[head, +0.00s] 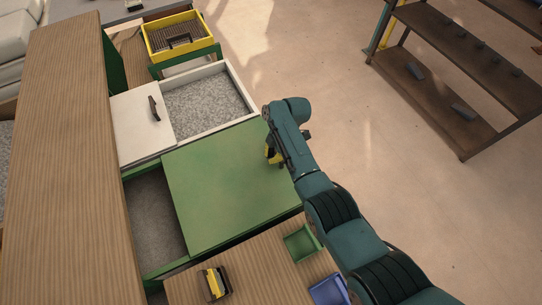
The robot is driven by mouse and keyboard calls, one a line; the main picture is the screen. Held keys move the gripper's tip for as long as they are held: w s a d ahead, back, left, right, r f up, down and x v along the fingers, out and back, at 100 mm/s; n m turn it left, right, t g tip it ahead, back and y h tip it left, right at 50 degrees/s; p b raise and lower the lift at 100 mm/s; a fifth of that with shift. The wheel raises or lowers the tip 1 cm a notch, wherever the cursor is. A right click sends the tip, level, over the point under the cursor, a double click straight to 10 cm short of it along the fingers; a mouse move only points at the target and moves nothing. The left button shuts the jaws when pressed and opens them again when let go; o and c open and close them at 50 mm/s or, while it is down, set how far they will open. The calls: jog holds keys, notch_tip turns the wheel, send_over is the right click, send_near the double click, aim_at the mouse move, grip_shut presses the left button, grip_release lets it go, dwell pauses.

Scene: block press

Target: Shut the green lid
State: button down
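The green lid (230,185) is a flat panel lying over the right and middle part of a green-rimmed box. A grey, speckled opening (156,220) shows along the lid's left side. My gripper (273,155) is at the lid's upper right edge, with yellow and black parts partly hidden behind my arm. I cannot tell whether it touches the lid or whether its fingers are open. No handle on the green lid is visible; one may be hidden by my arm.
Behind is a white box (240,86) with a white lid (141,123) and black handle. A yellow tray (216,38) stands farther back. A yellow-black block (214,283), green bin (303,243) and blue bin (329,291) are in front. Wooden shelves (445,95) stand right, beyond open floor.

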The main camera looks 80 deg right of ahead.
jog(key=shift+w+a+r+p, duration=0.1)
jog(key=shift+w+a+p, duration=0.4)
jog(key=shift+w+a, duration=0.5)
jog(key=shift+w+r+p, duration=0.3)
jog(key=shift+w+r, duration=0.15)
jog(key=shift+r, duration=0.4)
jog(key=p+v, duration=0.1)
jog(key=v, duration=0.7)
jog(key=shift+s, duration=0.15)
